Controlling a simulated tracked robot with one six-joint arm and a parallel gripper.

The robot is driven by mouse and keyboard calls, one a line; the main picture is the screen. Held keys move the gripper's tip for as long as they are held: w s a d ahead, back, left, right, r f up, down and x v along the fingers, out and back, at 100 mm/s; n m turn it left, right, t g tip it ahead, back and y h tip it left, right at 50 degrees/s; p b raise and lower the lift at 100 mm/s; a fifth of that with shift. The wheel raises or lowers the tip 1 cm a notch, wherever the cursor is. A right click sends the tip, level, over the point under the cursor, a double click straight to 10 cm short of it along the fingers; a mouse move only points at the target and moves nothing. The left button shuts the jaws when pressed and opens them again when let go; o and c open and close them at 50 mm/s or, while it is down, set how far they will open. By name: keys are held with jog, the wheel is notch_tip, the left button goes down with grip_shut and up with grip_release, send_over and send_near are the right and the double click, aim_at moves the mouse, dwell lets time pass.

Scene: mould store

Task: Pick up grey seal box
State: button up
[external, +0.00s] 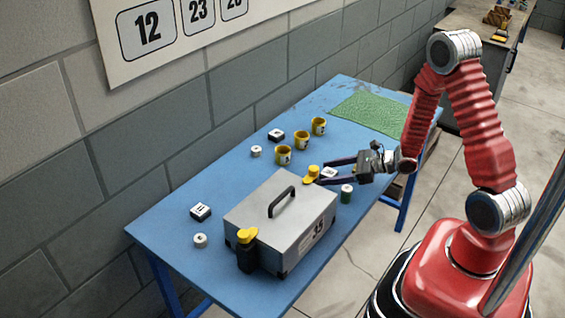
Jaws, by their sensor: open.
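A large grey box (262,214) with a black top handle (281,202) and a number on its side stands on the blue table (178,240). It is the only clearly grey box in view. My gripper (322,171) is open above the table, beyond the grey box's far right corner, with its fingers pointing left. A small pale-topped box (329,172) shows between the fingers; I cannot tell whether they touch it. My gripper appears apart from the grey box's handle.
Yellow cups (301,140), small boxes (200,212) and white pieces (200,240) are scattered around. A green mat (368,113) covers the far end.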

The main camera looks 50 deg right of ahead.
jog(key=shift+w+a+f, duration=0.15)
jog(key=shift+w+a, duration=0.05)
jog(key=shift+w, duration=0.15)
jog(key=shift+c, duration=0.3)
jog(key=c, duration=0.9)
